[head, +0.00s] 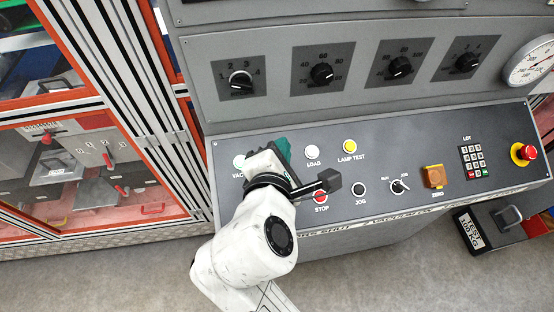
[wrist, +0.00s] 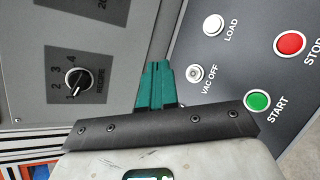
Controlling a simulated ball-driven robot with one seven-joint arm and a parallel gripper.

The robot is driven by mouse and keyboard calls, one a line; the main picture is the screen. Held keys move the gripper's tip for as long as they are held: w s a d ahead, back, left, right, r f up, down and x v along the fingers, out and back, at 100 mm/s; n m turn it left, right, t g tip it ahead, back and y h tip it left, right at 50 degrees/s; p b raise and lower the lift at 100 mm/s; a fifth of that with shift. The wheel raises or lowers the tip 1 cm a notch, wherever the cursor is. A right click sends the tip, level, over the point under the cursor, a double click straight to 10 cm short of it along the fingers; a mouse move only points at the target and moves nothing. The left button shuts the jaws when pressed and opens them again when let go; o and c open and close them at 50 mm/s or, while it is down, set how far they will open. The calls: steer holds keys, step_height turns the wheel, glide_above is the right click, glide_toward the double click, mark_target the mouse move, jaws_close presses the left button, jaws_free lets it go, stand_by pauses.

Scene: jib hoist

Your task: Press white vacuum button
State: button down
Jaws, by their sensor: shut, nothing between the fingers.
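In the head view, a white button (head: 239,161) sits at the left end of the sloped panel's top row. Its label starts with "VAC" and the rest is hidden by my gripper. In the wrist view, a pale ringed button labelled VAC OFF (wrist: 195,73) lies just right of my fingertips; my gripper hides that spot in the head view. My gripper (head: 284,148), with teal fingers, is shut and empty over the panel, between the left white button and the LOAD button. The fingertips also show in the wrist view (wrist: 155,66). I cannot tell whether they touch the panel.
Close by are the white LOAD button (head: 312,152), yellow LAMP TEST button (head: 350,146), red STOP button (head: 320,197) and green START button (wrist: 257,100). Dark knobs (head: 322,73) line the upright panel behind. A red emergency button (head: 524,152) is far right.

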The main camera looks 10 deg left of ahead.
steer(key=f+b, duration=0.1)
steer(key=w+f+b, duration=0.1)
steer(key=f+b, duration=0.1)
steer(key=shift+a+f, duration=0.15)
steer(key=shift+f, duration=0.1)
steer(key=shift+w+a+f+b, duration=0.1)
steer(key=shift+w+f+b, duration=0.25)
steer(key=shift+f, duration=0.2)
steer(key=shift+w+a+f+b, duration=0.1)
steer(key=shift+w+f+b, duration=0.2)
steer(key=shift+f, duration=0.2)
steer(key=shift+f, duration=0.1)
stand_by(1.0)
steer(key=shift+w+f, duration=0.15)
steer(key=shift+f, duration=0.15)
steer(key=shift+w+f, duration=0.15)
steer(key=shift+f, duration=0.3)
stand_by(0.9)
steer(key=shift+r, duration=0.1)
steer(key=shift+s+r+p, duration=0.35)
steer(key=shift+r+p, duration=0.4)
steer(key=shift+p, duration=0.4)
